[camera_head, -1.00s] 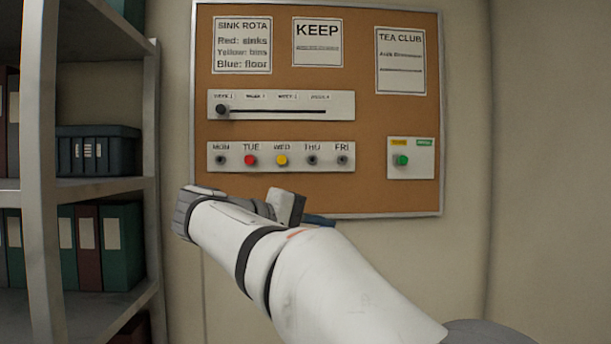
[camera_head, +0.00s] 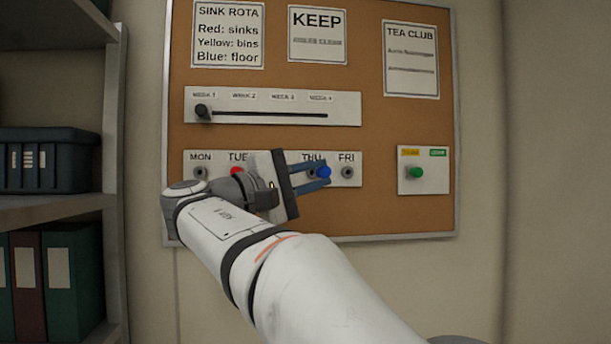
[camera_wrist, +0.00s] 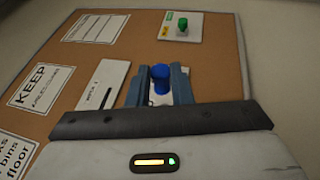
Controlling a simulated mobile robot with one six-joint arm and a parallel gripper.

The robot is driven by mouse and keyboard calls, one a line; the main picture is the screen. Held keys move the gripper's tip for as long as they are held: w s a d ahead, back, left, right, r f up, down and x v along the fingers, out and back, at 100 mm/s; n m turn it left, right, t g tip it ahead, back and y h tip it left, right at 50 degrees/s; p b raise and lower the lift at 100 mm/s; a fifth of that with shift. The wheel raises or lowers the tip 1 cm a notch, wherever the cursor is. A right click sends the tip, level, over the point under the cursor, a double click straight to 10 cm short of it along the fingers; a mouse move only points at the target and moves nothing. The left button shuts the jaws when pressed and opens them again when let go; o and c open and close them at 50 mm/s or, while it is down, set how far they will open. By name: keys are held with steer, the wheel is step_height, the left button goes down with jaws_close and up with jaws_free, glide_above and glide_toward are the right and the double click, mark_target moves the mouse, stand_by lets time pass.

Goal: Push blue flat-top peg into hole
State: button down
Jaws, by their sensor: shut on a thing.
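The blue flat-top peg (camera_head: 323,172) is between the fingers of my gripper (camera_head: 320,175) in the head view, in front of the day strip near the THU label. It also shows in the wrist view (camera_wrist: 160,76), between the two blue-grey fingertips. My gripper is shut on the peg. The day strip (camera_head: 211,157) is a white plate on the cork board. Its MON hole (camera_head: 200,172) and FRI hole (camera_head: 347,172) are empty. The red peg (camera_head: 237,171) at TUE is partly hidden by my gripper. The WED and THU places are hidden.
A slider strip (camera_head: 270,122) with a black knob (camera_head: 202,111) sits above the day strip. A green knob (camera_head: 416,172) on a white plate is to the right. Paper notes hang above. A shelf (camera_head: 112,150) with binders stands at left.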

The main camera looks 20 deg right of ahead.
mark_target(305, 175)
steer(key=shift+w+d+p, duration=0.2)
steer(key=shift+w+p, duration=0.25)
steer(key=shift+w, duration=0.6)
steer(key=shift+w+d+p, duration=0.2)
steer(key=shift+w+p, duration=0.25)
steer(key=shift+w, duration=0.55)
steer(key=shift+w+d, duration=0.25)
steer(key=shift+w, duration=0.6)
stand_by(1.0)
steer(key=c, duration=1.2)
jaws_free()
steer(key=shift+a, duration=0.1)
steer(key=b+v, duration=0.1)
steer(key=v, duration=0.6)
steer(key=shift+a+b, duration=0.3)
steer(key=shift+s+f, duration=0.1)
steer(key=shift+f, duration=0.15)
